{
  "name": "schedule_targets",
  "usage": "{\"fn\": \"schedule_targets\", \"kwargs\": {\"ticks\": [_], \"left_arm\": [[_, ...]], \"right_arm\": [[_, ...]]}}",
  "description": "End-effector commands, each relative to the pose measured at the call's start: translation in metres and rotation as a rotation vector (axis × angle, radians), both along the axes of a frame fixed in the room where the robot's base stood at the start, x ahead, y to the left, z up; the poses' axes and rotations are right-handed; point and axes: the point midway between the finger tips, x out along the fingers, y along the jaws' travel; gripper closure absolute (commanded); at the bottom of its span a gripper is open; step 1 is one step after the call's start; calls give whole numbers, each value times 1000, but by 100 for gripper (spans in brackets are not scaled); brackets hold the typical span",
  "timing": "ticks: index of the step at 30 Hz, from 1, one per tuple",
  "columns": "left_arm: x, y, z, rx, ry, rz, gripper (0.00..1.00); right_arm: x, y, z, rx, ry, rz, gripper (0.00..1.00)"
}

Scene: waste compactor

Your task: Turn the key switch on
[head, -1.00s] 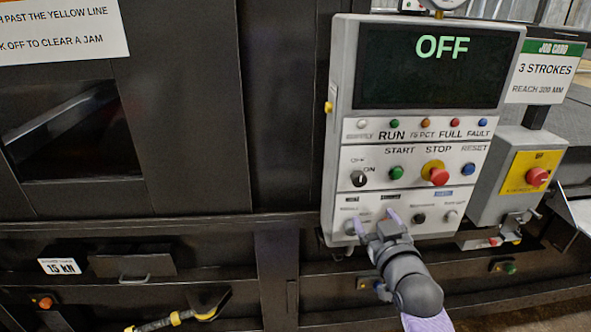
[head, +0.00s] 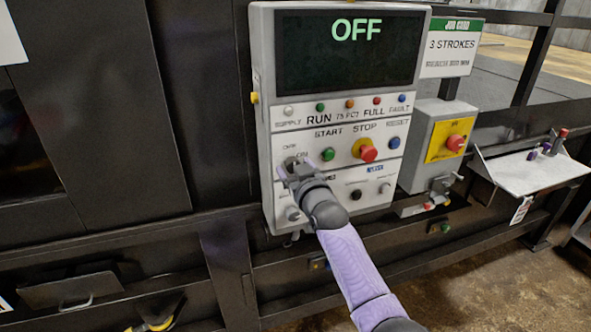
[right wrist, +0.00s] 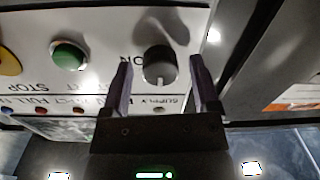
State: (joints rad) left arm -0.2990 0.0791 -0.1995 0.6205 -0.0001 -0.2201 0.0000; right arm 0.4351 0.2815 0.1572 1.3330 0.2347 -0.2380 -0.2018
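The key switch is a dark round knob with a pale pointer mark in the right wrist view (right wrist: 160,66), beside the ON lettering. In the head view it is hidden behind my right gripper (head: 296,168) at the left of the control panel (head: 262,130). My right gripper is open, with one finger on each side of the knob and visible gaps between; it also shows in the right wrist view (right wrist: 161,78). Whether the fingertips reach past the knob's face is unclear. The display (head: 350,50) reads OFF in green. My left gripper is not in view.
The green START button (head: 328,154) and red STOP button (head: 368,153) are close to the right of my gripper. Several other knobs sit lower on the panel. A yellow-backed box with a red button (head: 455,143) stands further right, beside a pale shelf (head: 530,172).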

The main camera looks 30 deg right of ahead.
Motion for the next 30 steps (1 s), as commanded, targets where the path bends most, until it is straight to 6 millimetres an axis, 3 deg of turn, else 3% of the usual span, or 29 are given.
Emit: {"fn": "schedule_targets", "kwargs": {"ticks": [1,10,20,30], "left_arm": [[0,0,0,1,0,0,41],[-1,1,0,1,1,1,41],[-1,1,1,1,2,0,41],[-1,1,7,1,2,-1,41]], "right_arm": [[0,0,0,0,0,0,35],[0,0,0,0,1,0,98],[0,0,0,35,-7,0,100],[0,0,0,261,-62,0,100]]}}
